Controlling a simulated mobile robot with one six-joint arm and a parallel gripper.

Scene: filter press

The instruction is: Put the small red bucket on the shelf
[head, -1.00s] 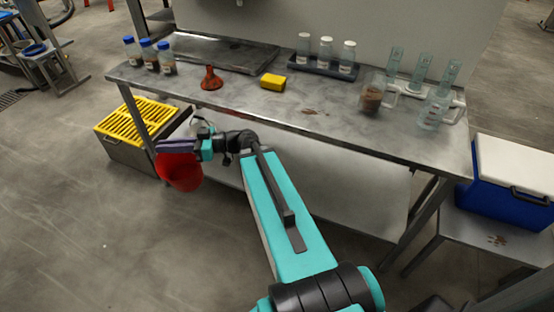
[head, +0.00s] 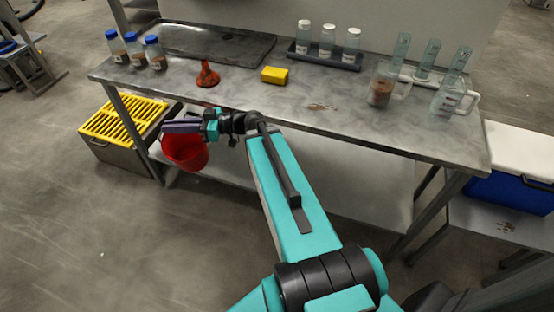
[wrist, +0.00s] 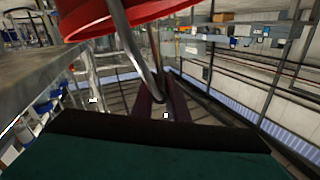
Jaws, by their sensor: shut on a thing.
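The small red bucket (head: 187,154) hangs from my gripper (head: 182,127) at the left front of the steel table, below the level of its top. In the wrist view the bucket's red rim (wrist: 130,15) shows at the top, and its metal handle (wrist: 138,50) runs down between the dark fingers of my gripper (wrist: 163,100). The fingers are shut on the handle. The lower shelf (head: 330,185) under the table is a pale board, partly hidden by my arm; its visible part is bare. The bucket overlaps the shelf's left end in the head view; the gap between them is unclear.
The table top (head: 350,115) carries a red funnel (head: 207,75), a yellow sponge (head: 274,75), bottles and beakers. A grey bin with a yellow grate (head: 122,120) stands left of the table leg (head: 135,135). A blue cooler (head: 510,190) stands at right.

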